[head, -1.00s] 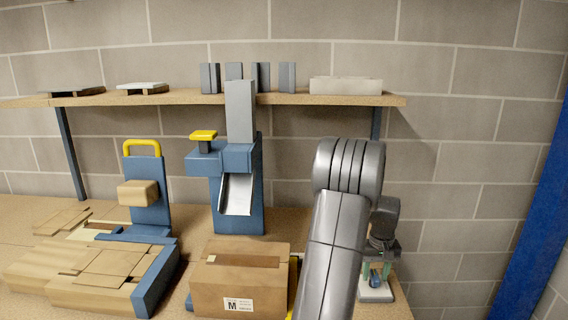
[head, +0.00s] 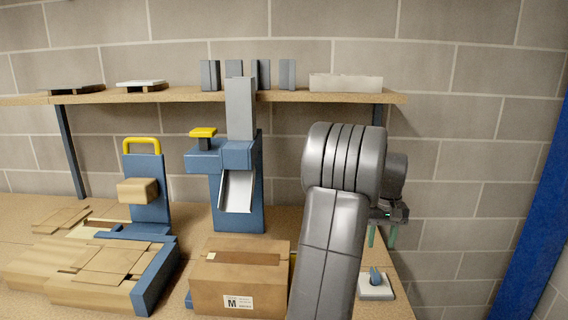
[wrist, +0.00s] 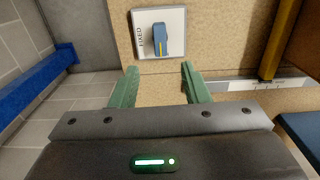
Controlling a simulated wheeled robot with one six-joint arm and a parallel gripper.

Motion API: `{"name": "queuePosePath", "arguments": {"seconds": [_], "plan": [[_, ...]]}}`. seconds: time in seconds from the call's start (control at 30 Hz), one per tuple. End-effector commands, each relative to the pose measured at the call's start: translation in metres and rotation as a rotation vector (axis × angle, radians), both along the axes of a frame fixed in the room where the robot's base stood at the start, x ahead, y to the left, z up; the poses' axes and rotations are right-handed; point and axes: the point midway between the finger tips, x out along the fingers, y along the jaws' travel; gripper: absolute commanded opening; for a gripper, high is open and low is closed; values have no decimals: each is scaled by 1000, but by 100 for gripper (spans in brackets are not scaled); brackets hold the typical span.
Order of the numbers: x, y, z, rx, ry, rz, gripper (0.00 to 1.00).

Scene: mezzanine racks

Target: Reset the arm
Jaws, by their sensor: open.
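My gripper (wrist: 158,85) is open, its two green fingers apart with nothing between them in the wrist view. In the head view my gripper (head: 382,236) is partly hidden behind my arm, above the right end of the bench. A white plate (wrist: 177,48) with lettering lies on the bench beyond the fingertips. A blue piece with a yellow stripe (wrist: 160,40) sits on it, apart from the fingers. The plate (head: 376,293) and the blue piece (head: 375,276) also show below my gripper in the head view.
A cardboard box (head: 238,283) marked M stands left of my arm. A blue dispenser (head: 226,219) and a blue stand with a yellow handle (head: 147,192) are behind it. Flat cartons (head: 95,268) lie at left. A shelf (head: 185,97) runs above. A blue post (head: 535,220) is at right.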

Motion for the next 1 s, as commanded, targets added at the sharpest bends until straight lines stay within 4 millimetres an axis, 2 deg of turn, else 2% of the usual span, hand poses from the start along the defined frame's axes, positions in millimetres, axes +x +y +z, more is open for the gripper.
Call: {"name": "queuePosePath", "arguments": {"seconds": [0.13, 0.2, 0.83, 1.0], "plan": [[1, 0, 31, -1, -4, 0, 42], [-1, 0, 11, 2, 6, 0, 42], [-1, 1, -115, 2, 6, -1, 42], [0, 0, -110, 1, 1, -146, 42]]}}
